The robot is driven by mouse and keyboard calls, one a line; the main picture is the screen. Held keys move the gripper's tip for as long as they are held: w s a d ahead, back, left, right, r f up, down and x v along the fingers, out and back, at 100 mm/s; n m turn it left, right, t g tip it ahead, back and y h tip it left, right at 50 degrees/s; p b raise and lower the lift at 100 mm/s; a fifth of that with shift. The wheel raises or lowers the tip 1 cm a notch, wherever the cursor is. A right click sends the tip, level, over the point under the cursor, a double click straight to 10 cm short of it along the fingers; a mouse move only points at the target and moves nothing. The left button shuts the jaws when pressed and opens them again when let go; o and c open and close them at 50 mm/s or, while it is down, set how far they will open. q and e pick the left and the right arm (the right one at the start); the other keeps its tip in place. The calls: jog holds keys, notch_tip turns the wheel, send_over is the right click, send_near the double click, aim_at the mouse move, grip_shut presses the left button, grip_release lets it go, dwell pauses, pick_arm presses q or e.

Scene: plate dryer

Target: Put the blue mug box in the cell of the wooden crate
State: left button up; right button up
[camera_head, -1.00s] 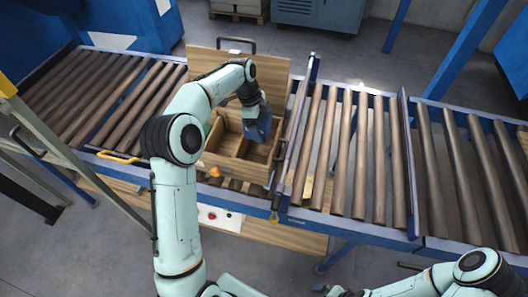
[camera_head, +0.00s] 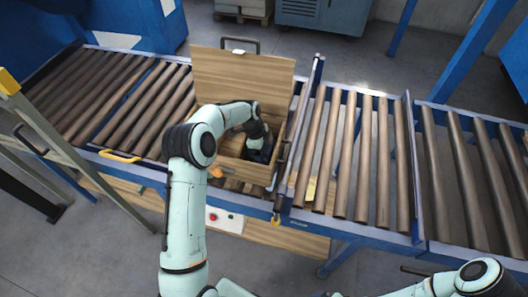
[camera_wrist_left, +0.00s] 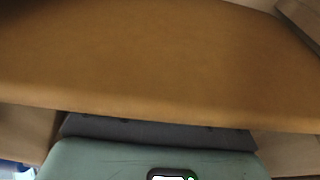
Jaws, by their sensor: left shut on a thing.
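The wooden crate (camera_head: 247,172) stands on the roller conveyor in the head view, with its lid (camera_head: 238,72) raised at the back. My left gripper (camera_head: 260,147) is down inside the right part of the crate, shut on the blue mug box (camera_head: 257,154). Only a small dark blue part of the box shows; the gripper and my arm hide the rest. I cannot tell whether the box touches the crate's floor. In the left wrist view, a brown wooden surface (camera_wrist_left: 160,55) fills most of the picture close up. My right gripper is out of view.
A blue rail (camera_head: 298,120) stands close beside the crate's right side. A panel with a red button (camera_head: 213,217) is below the front.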

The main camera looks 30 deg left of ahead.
pick_arm(q)
jog(key=shift+f, duration=0.15)
jog(key=o, duration=1.2)
jog(key=shift+o, duration=0.2)
jog(key=v, duration=1.2)
jog(key=shift+r+p, duration=0.25)
jog(key=shift+p, duration=0.1)
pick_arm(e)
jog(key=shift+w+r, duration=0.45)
